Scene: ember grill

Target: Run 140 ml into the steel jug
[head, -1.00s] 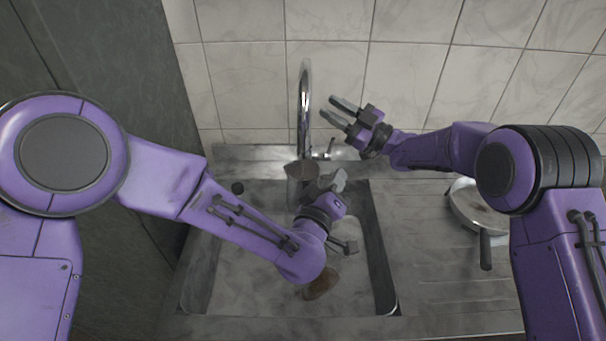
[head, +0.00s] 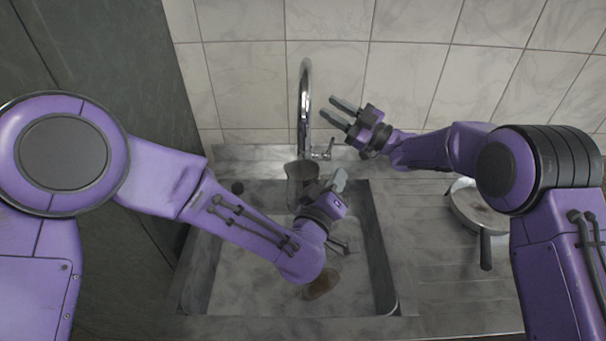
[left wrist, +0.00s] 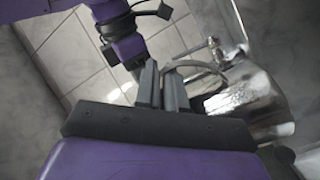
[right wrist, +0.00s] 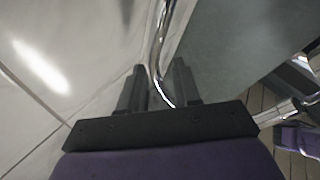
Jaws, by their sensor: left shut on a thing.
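The steel jug (head: 300,172) is over the back of the sink, in front of the tap (head: 305,90) and below its spout. My left gripper (head: 325,188) is shut on the jug, apparently at its handle; the jug also shows in the left wrist view (left wrist: 250,105). The inside of the jug and its level are not readable. The tap's lever (head: 328,150) stands at the right of the tap base. My right gripper (head: 340,112) is open and empty, to the right of the tap; its fingers (right wrist: 158,88) appear on either side of the tap pipe in the right wrist view.
The sink (head: 240,290) lies below my left arm. A brown oval thing (head: 322,286) in it is partly hidden by that arm. A pan (head: 470,203) sits on the ribbed drainboard (head: 440,285) at right. A tiled wall (head: 410,70) closes the back.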

